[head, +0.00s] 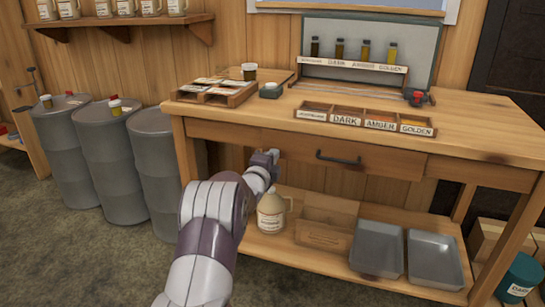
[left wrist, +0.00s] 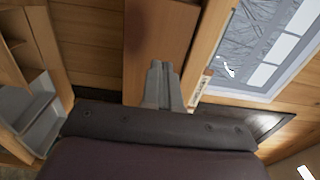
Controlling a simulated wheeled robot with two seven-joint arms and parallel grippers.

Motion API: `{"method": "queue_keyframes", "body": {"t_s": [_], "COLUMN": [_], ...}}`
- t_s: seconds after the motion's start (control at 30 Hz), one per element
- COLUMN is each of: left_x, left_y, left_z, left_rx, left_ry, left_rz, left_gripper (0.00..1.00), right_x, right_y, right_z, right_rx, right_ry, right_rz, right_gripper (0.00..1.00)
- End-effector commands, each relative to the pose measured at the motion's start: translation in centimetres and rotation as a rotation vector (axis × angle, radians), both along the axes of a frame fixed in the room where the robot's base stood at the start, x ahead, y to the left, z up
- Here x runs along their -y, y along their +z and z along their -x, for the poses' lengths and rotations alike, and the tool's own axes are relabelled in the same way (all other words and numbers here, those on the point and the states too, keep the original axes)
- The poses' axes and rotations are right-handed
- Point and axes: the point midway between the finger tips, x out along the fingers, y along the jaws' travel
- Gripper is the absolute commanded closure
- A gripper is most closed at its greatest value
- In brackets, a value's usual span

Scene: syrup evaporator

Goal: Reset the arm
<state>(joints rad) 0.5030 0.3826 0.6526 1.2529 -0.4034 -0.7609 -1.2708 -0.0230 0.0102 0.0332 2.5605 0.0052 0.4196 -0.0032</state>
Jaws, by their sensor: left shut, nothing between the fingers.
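My left arm comes in from the lower left of the head view. Its gripper (head: 266,160) is in front of the wooden workbench (head: 300,140), just left of the drawer handle (head: 338,159). In the left wrist view the gripper fingers (left wrist: 163,82) are together, with nothing between them. I cannot tell whether the gripper touches the bench front. My right gripper is not in view.
On the bench stand a labelled sorting tray (head: 365,119), a rack of sample bottles (head: 352,68) and a tray of cards (head: 213,92). Below are a jug (head: 271,212) and grey pans (head: 377,250). Grey drums (head: 70,150) stand at left.

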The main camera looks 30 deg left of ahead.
Motion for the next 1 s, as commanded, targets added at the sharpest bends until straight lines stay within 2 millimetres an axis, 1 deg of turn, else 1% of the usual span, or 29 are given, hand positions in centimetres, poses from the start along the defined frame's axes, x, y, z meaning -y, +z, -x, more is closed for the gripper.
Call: {"method": "queue_keyframes", "body": {"t_s": [0.3,0.4,0.53,0.7,0.77,0.8,0.83,0.87,0.9,0.93,0.97,1.0], "left_x": [1.3,1.7,1.9,1.9,1.9,1.6,1.4,1.2,0.9,1.2,2.3,4.5], "left_y": [0.0,-0.1,-0.2,-0.3,-0.5,-1.3,-2.6,-4.5,-7.1,-9.2,-11.1,-13.0], "left_z": [6.0,7.4,8.2,8.3,8.3,8.4,8.7,9.4,10.9,12.5,14.2,16.7], "left_rx": [-0.005,-0.005,-0.004,-0.004,-0.004,-0.027,-0.063,-0.112,-0.19,-0.257,-0.328,-0.415], "left_ry": [0.002,0.001,0.001,0.001,0.003,0.017,0.044,0.081,0.161,0.242,0.328,0.445], "left_rz": [0.002,0.002,0.002,0.005,0.043,0.115,0.201,0.301,0.467,0.616,0.769,0.95], "left_gripper": [1.0,1.0,1.0,1.0,1.0,1.0,1.0,1.0,1.0,1.0,1.0,1.0], "right_x": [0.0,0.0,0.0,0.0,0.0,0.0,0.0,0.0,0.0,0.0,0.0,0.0], "right_y": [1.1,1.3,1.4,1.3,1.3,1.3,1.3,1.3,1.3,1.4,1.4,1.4], "right_z": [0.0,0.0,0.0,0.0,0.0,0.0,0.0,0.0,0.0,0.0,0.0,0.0], "right_rx": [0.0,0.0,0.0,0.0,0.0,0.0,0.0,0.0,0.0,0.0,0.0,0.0], "right_ry": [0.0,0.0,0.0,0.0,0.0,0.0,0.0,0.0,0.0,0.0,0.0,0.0], "right_rz": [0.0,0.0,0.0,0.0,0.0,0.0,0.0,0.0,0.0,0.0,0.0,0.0], "right_gripper": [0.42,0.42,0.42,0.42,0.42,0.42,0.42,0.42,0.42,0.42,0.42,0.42]}}
